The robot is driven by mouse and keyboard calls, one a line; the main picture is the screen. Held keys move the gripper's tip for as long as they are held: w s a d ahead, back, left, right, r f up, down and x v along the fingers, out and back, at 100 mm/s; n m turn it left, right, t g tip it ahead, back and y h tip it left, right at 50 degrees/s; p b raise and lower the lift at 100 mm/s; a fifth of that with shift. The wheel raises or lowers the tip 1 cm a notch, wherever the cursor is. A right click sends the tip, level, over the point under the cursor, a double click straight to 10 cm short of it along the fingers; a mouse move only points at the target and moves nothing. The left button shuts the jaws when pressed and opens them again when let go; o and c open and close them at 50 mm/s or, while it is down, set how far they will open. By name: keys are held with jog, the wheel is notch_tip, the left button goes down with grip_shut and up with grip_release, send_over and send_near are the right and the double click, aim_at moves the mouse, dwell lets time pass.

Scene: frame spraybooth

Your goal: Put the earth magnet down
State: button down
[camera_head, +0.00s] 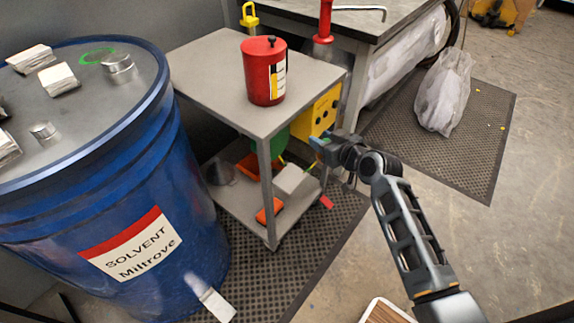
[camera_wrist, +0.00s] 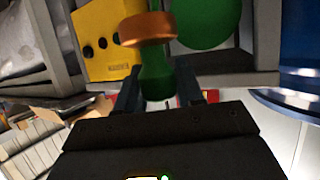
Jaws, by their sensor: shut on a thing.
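My gripper (camera_head: 324,146) is beside the right edge of the grey cart, below the level of its top, in the head view. In the wrist view my gripper (camera_wrist: 160,92) is shut on a green stem with a copper-coloured ring, which I take as the earth magnet (camera_wrist: 154,72). The ring stands out beyond the fingertips, clear of other things as far as I can tell. The magnet is too small and covered to make out well in the head view.
The grey cart (camera_head: 213,72) carries a red canister (camera_head: 258,85) on top. A blue solvent drum (camera_head: 120,200) stands left. A white bag (camera_head: 443,95) sits on the mat.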

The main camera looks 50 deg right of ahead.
jog(key=w+a+f, duration=0.1)
jog(key=w, duration=0.1)
jog(key=w+a+f+p, duration=0.1)
jog(key=w+a+f, duration=0.1)
jog(key=w, duration=0.1)
jog(key=w+a+f, duration=0.2)
jog(key=shift+w+a+f, duration=0.1)
jog(key=shift+w+f, duration=0.15)
jog(key=shift+w, duration=0.05)
jog(key=shift+f+b, duration=0.4)
jog(key=shift+f, duration=1.55)
jog(key=shift+f, duration=0.1)
jog(key=c, duration=0.7)
grip_release()
